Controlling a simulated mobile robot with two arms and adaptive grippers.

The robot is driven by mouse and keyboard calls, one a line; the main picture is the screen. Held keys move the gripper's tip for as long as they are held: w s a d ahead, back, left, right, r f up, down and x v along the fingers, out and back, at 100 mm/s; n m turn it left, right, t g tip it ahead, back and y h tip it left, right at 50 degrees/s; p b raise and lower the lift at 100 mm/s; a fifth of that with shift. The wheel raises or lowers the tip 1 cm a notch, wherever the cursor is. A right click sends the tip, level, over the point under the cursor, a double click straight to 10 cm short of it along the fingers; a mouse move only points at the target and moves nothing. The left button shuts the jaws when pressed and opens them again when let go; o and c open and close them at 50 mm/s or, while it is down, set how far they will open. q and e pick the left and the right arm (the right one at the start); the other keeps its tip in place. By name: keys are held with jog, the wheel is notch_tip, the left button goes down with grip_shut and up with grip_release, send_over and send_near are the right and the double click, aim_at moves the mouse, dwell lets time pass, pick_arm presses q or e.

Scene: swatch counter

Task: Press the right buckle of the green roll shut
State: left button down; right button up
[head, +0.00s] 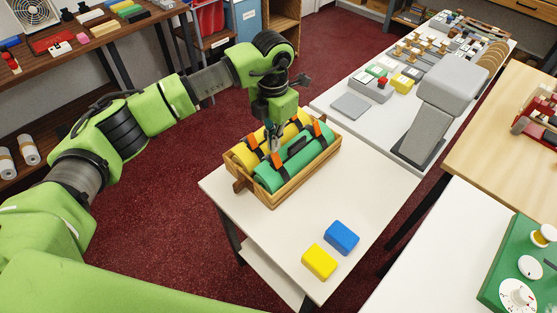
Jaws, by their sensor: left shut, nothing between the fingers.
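The green roll (292,172) lies in a slatted wooden crate (302,186) on a white table, on the near side of a yellow roll (246,157). Dark straps and a dark handle (297,147) show on the green roll. Its right orange buckle (317,130) and left orange buckle (277,160) stick up from the straps; I cannot tell how far each is closed. My left gripper (274,146) points down, shut and empty, over the crate close to the left buckle, apart from the right one. Contact cannot be told. My right gripper is not in view.
A blue block (341,238) and a yellow block (319,262) lie on the white table (265,235) in front of the crate. The table's front left is clear.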

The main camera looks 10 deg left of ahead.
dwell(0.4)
pick_arm(q)
jog(key=shift+f, duration=0.1)
jog(key=shift+f+b, duration=1)
jog(key=shift+b, duration=0.05)
jog(key=shift+r, duration=0.1)
jog(key=shift+w+a+f+b, duration=0.1)
jog(key=shift+a+f+b, duration=0.05)
jog(key=shift+f+b, duration=0.55)
jog(key=shift+w+a+f+b, duration=0.1)
jog(key=shift+f+b, duration=0.35)
jog(key=shift+f, duration=0.3)
jog(key=shift+r, duration=0.1)
notch_tip(320, 180, up, 8)
jog(key=p, duration=0.4)
